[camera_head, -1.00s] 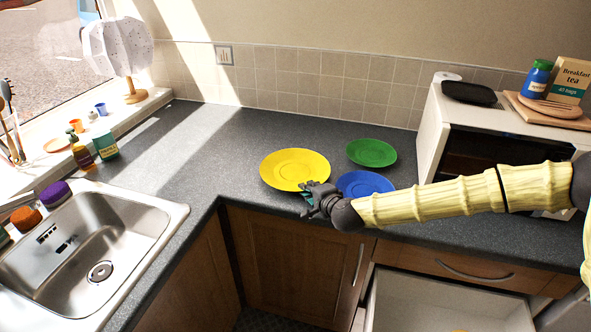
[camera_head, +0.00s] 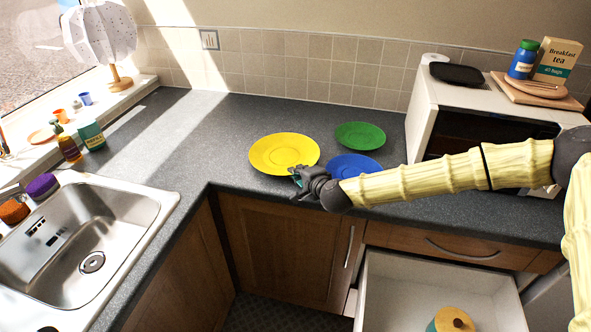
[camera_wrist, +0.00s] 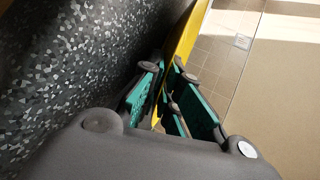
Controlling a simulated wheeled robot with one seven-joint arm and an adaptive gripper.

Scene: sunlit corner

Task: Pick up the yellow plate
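The yellow plate (camera_head: 284,152) lies on the dark counter near its inner corner. My gripper (camera_head: 300,180) is at the plate's front right rim, coming in from the right. In the wrist view the plate shows edge-on as a yellow strip (camera_wrist: 182,42) running between the teal-padded fingers of my gripper (camera_wrist: 166,75). The fingers are apart and stand on both sides of the rim. Whether a pad touches the plate is hard to see.
A blue plate (camera_head: 354,166) lies close to the right of my gripper, partly behind my arm, and a green plate (camera_head: 360,135) lies behind it. A microwave (camera_head: 424,112) stands at right. An open drawer (camera_head: 395,290) is below. The sink (camera_head: 100,235) is at left.

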